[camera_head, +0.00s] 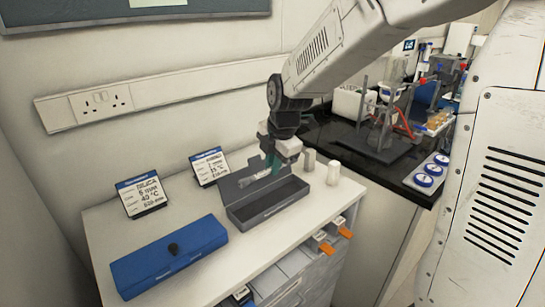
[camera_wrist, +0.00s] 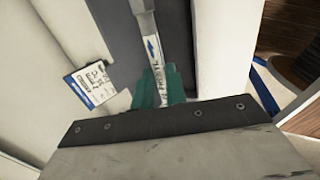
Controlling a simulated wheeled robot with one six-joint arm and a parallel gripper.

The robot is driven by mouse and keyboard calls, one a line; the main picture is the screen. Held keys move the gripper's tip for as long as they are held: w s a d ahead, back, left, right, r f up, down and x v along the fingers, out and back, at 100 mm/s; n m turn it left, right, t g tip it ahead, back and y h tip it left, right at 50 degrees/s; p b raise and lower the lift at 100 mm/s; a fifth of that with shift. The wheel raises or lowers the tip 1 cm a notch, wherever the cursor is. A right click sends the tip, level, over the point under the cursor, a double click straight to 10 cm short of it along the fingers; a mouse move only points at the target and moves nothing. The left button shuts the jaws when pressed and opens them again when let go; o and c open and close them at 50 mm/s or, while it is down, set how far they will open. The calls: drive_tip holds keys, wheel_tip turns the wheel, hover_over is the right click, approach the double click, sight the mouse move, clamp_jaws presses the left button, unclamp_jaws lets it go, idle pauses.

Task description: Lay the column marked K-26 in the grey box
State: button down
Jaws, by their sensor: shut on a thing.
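My gripper (camera_head: 272,164), with teal fingertips, is over the grey box (camera_head: 274,214) and is shut on a thin pale column (camera_wrist: 150,45). In the wrist view the column shows a blue arrow and printed text, which is too blurred for me to read a K-26 mark. The teal fingers (camera_wrist: 158,88) close around its lower part in that view. In the head view the column (camera_head: 249,180) is a faint, slanted shape beside the fingertips, above the box. The grey box is open, with its lid raised at the back. I cannot tell whether the column touches the box.
A closed blue box (camera_head: 168,258) with a black knob lies at the counter's front left. Two label stands (camera_head: 141,195) (camera_head: 209,167) stand behind. Two small white cylinders (camera_head: 309,160) (camera_head: 333,173) stand right of the grey box. Drawers with orange ends (camera_head: 327,248) project below the front edge.

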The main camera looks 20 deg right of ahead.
approach(271, 201)
drive_tip(key=shift+w+x, duration=0.2)
drive_tip(key=shift+x, duration=2.45)
drive_tip(key=shift+f, duration=0.45)
drive_tip(key=c, duration=1.3)
unclamp_jaws()
drive_tip(key=shift+c, duration=0.2)
drive_tip(key=shift+s, duration=0.1)
drive_tip(key=a+v, duration=0.1)
drive_tip(key=v, duration=0.7)
drive_tip(key=s+d+r+m, duration=0.1)
drive_tip(key=s+r+m, duration=0.2)
drive_tip(key=s+m, duration=0.4)
drive_tip(key=s+d+r+m+g, duration=0.1)
drive_tip(key=s+r+m, duration=0.2)
drive_tip(key=s+m, duration=0.4)
drive_tip(key=s+d+r+m, duration=0.1)
drive_tip(key=s+r+m, duration=0.2)
drive_tip(key=s+m, duration=0.4)
drive_tip(key=s, duration=0.6)
drive_tip(key=shift+s+r+m+h, duration=0.25)
drive_tip(key=shift+m+h, duration=0.05)
drive_tip(key=shift+h, duration=0.1)
